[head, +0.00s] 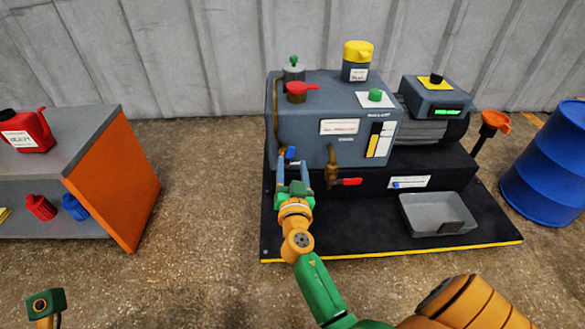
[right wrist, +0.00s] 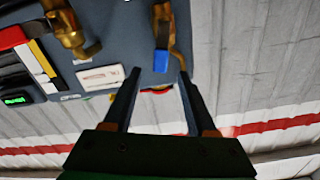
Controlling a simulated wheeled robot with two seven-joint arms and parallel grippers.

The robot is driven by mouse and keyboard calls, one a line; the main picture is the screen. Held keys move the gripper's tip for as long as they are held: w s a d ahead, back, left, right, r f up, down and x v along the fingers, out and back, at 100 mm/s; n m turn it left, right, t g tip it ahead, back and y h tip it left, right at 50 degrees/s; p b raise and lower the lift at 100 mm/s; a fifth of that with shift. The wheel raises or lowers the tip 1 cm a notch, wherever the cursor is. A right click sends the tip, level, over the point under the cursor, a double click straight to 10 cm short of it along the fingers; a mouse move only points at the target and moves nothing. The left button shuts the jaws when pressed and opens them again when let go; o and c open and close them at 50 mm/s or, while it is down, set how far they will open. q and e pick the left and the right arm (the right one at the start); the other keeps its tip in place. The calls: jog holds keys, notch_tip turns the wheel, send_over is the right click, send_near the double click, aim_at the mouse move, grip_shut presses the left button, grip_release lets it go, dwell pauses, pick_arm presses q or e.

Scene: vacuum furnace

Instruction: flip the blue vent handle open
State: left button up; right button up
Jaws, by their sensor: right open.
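The blue vent handle (head: 291,152) is a small lever on a brass pipe fitting at the left front of the grey machine body (head: 300,125). In the right wrist view the handle (right wrist: 161,61) lies along the brass pipe (right wrist: 163,25). My right gripper (head: 292,163) is open, just in front of the handle. In the right wrist view the fingertips of my right gripper (right wrist: 159,74) stand apart, one to each side of the handle's near end. I cannot tell whether either finger touches it. My left gripper's jaws do not show.
A second brass valve with a red handle (head: 347,182) is to the right. A grey tray (head: 436,213) lies on the black base (head: 300,240). An orange-sided bench (head: 115,190) stands left, a blue drum (head: 550,165) right. The floor between bench and machine is clear.

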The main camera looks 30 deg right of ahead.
aim_at(291, 152)
jog(key=x, duration=0.6)
jog(key=shift+w+d+r, duration=0.1)
jog(key=shift+w, duration=0.1)
jog(key=shift+b, duration=0.3)
grip_shut()
